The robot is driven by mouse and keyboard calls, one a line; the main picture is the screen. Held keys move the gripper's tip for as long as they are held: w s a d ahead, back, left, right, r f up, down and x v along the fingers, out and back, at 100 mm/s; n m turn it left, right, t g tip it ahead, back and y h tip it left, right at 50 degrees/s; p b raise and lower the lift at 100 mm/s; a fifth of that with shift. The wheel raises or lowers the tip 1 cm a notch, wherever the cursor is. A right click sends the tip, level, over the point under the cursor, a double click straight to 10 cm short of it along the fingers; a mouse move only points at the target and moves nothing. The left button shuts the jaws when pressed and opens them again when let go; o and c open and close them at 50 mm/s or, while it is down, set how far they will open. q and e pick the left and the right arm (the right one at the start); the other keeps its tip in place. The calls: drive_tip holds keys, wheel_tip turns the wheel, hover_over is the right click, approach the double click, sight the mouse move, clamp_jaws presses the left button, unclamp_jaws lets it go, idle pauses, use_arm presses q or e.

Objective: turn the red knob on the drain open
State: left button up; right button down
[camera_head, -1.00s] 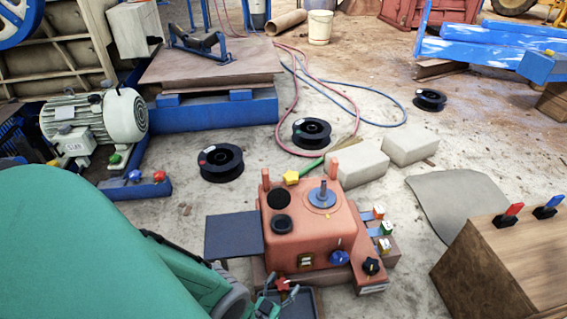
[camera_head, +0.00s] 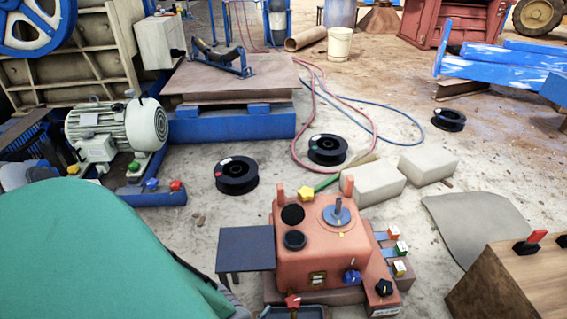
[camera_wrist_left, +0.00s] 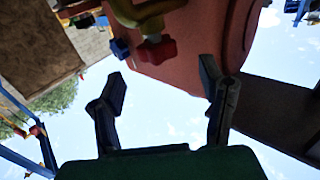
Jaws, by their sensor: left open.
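The red star-shaped drain knob (camera_head: 292,301) is low on the front of the orange-red machine housing (camera_head: 318,262). In the left wrist view the red knob (camera_wrist_left: 156,52) sits beside a curved yellow pipe (camera_wrist_left: 142,13), in front of the housing (camera_wrist_left: 200,50). My left gripper (camera_wrist_left: 165,88) is open and empty, with its two fingers spread. The knob is beyond the fingertips, toward the upper left of the gap, and looks apart from them. In the head view my teal arm fills the lower left and my left gripper is not visible. My right gripper is in neither view.
A dark side plate (camera_head: 246,248) juts left from the housing. A dark tray (camera_head: 270,312) lies under the knob. Blue (camera_head: 352,277) and black (camera_head: 383,287) knobs are to the right. A wooden box (camera_head: 515,285) stands at lower right.

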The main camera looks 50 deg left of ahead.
sight(293, 300)
use_arm(q)
drive_tip(key=s+a+m+g+h, duration=0.1)
drive_tip(key=s+a+m+h, duration=0.45)
drive_tip(key=h, duration=0.45)
drive_tip(key=shift+m, duration=0.35)
drive_tip(key=x, duration=1.3)
drive_tip(key=shift+w+a, duration=0.25)
drive_tip(key=shift+w, duration=0.2)
drive_tip(key=c, duration=1.2)
